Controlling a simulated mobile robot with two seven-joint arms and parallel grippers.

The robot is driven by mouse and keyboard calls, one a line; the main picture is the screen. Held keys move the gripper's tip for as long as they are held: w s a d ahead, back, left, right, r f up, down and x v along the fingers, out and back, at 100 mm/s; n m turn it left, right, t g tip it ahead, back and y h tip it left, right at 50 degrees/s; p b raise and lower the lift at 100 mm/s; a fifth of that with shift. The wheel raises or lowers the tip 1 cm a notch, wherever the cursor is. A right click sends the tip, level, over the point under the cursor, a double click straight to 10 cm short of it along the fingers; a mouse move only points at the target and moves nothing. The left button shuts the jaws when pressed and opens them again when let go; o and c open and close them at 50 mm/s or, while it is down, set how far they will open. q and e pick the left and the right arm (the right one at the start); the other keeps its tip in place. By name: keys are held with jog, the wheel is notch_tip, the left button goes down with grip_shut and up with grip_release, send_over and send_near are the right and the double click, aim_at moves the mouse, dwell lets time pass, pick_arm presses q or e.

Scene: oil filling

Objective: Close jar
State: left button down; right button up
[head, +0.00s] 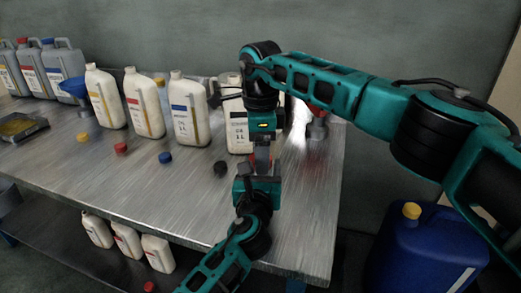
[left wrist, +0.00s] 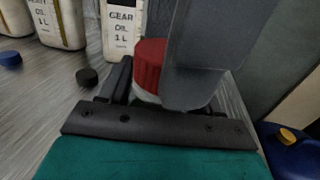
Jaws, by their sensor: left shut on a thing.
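The jar (left wrist: 146,97) is pale, with a red lid (left wrist: 151,62) on top, in the left wrist view. My left gripper (head: 258,181) is shut on the jar's body above the table's right part. My right gripper (head: 263,148) comes down from above and meets it in the head view, where the jar is mostly hidden between the two. In the left wrist view a large grey finger of my right gripper (left wrist: 205,60) covers the lid's right side. The lid's seat on the rim is partly hidden.
White oil bottles (head: 190,110) line the metal table (head: 130,185). Loose caps lie before them, including a blue cap (head: 165,158) and a black cap (head: 220,168). A blue funnel (head: 76,89) stands left. A blue canister (head: 420,250) is at right. Small bottles (head: 127,241) stand below.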

jog(key=c, duration=0.9)
jog(key=m, duration=0.6)
jog(key=shift+m, duration=0.4)
jog(key=m, duration=0.3)
jog(key=shift+m, duration=0.3)
jog(key=m, duration=0.4)
jog(key=o, duration=1.1)
jog(key=shift+o, duration=0.2)
jog(key=shift+r, duration=2.25)
